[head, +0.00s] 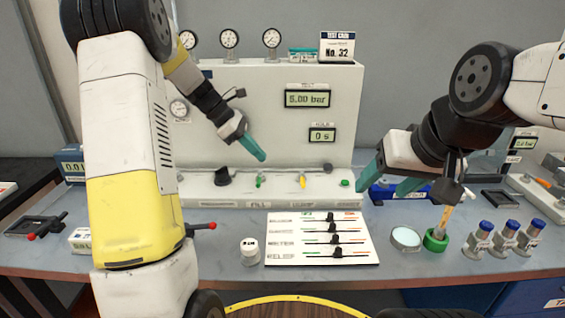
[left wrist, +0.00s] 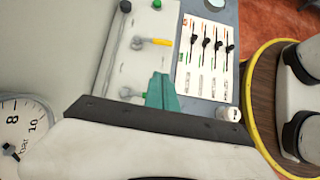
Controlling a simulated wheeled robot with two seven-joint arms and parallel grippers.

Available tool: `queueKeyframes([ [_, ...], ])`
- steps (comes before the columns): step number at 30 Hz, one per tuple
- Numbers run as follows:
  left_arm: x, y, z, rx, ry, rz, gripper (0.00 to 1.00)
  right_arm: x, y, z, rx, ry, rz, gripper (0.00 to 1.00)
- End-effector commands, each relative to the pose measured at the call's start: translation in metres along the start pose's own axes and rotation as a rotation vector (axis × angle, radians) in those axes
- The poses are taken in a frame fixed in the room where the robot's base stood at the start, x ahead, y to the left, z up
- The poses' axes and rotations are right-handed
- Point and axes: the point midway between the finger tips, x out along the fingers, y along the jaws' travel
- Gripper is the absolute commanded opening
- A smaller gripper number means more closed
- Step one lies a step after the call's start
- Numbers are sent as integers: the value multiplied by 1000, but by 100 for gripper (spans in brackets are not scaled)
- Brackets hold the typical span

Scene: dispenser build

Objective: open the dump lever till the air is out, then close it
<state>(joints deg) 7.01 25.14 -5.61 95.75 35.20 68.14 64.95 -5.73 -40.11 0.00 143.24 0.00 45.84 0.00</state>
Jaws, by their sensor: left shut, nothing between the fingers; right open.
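The white test bench (head: 270,110) reads 5,00 bar on its upper display (head: 307,99) and 0 s on the lower one. A green lever (head: 259,180) and a yellow lever (head: 302,182) sit on its front ledge. I cannot read which is marked as the dump lever. In the left wrist view the yellow lever (left wrist: 160,42) shows whole, its handle pointing towards the slider card. My left gripper (head: 262,156) is shut and empty above the green lever, left of the yellow one; it also shows in the left wrist view (left wrist: 162,88). My right gripper (head: 384,192) is open and empty.
A black knob (head: 222,176) and a green button (head: 345,183) flank the levers. A slider card (head: 285,252) lies in front. Gauges (head: 229,39) line the bench top.

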Motion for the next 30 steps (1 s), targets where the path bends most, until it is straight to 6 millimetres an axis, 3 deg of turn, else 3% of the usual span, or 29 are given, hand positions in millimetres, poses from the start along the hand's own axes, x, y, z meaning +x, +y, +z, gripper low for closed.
queueKeyframes([
  [15, 100, -2, 3, 2, 0, -5, 0, 0, 0, 0, 0, 0, 0, 63],
  [21, 119, -1, 21, 2, 0, -3, 0, 0, 0, 0, 0, 0, 0, 63],
  [30, 125, -1, 26, 0, 0, -1, 0, 0, 0, 0, 0, 0, 0, 63],
])
